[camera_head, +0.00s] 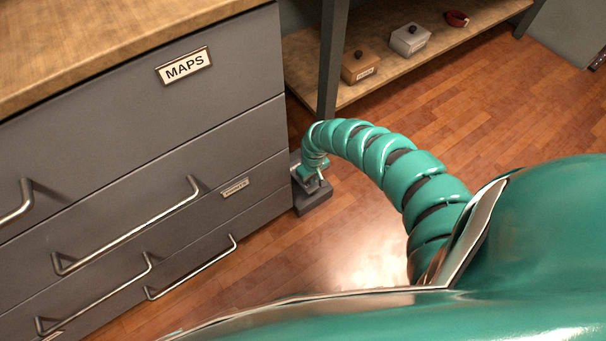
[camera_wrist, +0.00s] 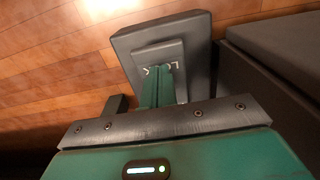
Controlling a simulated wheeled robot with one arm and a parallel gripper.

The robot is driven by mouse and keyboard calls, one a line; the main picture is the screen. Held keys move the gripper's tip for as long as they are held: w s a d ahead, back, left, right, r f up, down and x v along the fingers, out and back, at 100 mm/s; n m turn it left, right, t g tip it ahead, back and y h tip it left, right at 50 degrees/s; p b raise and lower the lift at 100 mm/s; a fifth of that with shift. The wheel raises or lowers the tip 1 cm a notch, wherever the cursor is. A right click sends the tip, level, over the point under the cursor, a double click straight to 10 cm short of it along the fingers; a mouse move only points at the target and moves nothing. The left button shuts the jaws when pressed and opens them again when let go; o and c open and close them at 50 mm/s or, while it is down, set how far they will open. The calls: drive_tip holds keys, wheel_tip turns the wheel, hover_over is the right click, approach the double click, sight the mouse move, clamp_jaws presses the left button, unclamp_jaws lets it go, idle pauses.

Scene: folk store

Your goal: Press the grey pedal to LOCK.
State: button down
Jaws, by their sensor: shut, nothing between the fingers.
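The grey pedal (camera_head: 314,197) sits on the floor against the side of the grey map cabinet, at its far right corner. In the wrist view the pedal (camera_wrist: 197,30) shows as a dark base with a raised grey plate, and part of the word LOCK is visible on it. My gripper (camera_wrist: 162,72) is shut and empty, with its green fingertips over the plate, covering some of the lettering. I cannot tell whether the fingertips touch the plate or how far it is pressed. In the head view my gripper (camera_head: 314,174) is small, directly above the pedal.
The grey cabinet (camera_head: 140,140) with a MAPS label and several bar handles fills the left. The wooden floor (camera_head: 490,110) is clear to the right.

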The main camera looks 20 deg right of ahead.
drive_tip(key=shift+f, duration=0.15)
drive_tip(key=shift+f+b, duration=1.15)
drive_tip(key=shift+f, duration=0.2)
drive_tip(key=shift+r, duration=0.2)
wheel_tip(320, 180, up, 9)
drive_tip(key=p, duration=0.9)
